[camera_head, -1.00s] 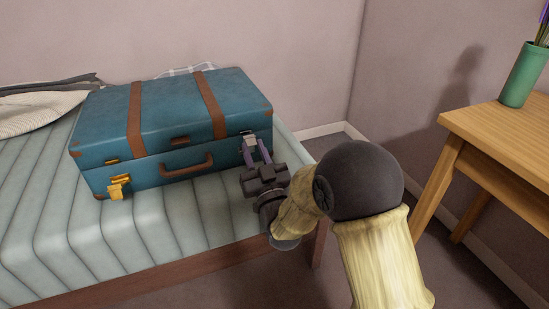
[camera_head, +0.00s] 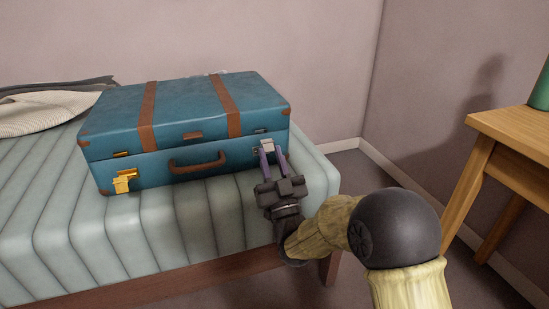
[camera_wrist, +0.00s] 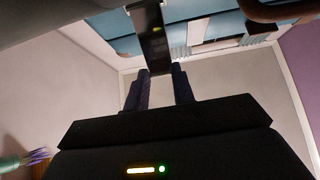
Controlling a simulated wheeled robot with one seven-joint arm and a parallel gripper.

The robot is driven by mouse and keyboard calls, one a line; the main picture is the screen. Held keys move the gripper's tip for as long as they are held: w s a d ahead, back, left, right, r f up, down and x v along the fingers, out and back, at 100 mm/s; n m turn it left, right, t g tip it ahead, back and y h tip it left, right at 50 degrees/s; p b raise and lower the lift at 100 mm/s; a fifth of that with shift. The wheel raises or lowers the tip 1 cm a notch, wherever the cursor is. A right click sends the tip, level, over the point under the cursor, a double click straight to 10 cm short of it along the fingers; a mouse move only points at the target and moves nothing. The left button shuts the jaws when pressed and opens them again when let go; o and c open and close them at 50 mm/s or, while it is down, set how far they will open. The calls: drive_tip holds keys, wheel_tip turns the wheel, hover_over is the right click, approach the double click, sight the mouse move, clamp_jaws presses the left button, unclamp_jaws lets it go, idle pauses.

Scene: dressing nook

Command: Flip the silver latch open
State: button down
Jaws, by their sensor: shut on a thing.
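The silver latch (camera_head: 267,145) is at the right end of the front of a blue suitcase (camera_head: 215,105). My gripper (camera_head: 272,156) reaches up to it from below and is shut on it, with its two purplish fingers on either side. In the wrist view, a dark plate (camera_wrist: 152,40), which looks like the latch in shadow, extends from between my fingertips (camera_wrist: 162,72). The fingers and the small size hide how far the latch is turned. The suitcase lid is down.
A gold latch (camera_head: 122,183) hangs down at the suitcase's left front, and a brown handle (camera_head: 198,163) is between the latches. The suitcase lies on a striped bed (camera_head: 150,235). A wooden table (camera_head: 515,140) with a green vase (camera_head: 541,92) stands at right.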

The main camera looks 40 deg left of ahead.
drive_tip(key=shift+w+d, duration=0.1)
drive_tip(key=c, duration=1.2)
unclamp_jaws()
drive_tip(key=shift+o, duration=0.2)
drive_tip(key=shift+s+d+f, duration=0.2)
drive_tip(key=shift+f, duration=0.05)
drive_tip(key=b+v, duration=0.9)
drive_tip(key=v, duration=0.7)
drive_tip(key=shift+s+d+f+b, duration=0.15)
drive_tip(key=shift+s+f+b, duration=0.05)
drive_tip(key=shift+b, duration=0.2)
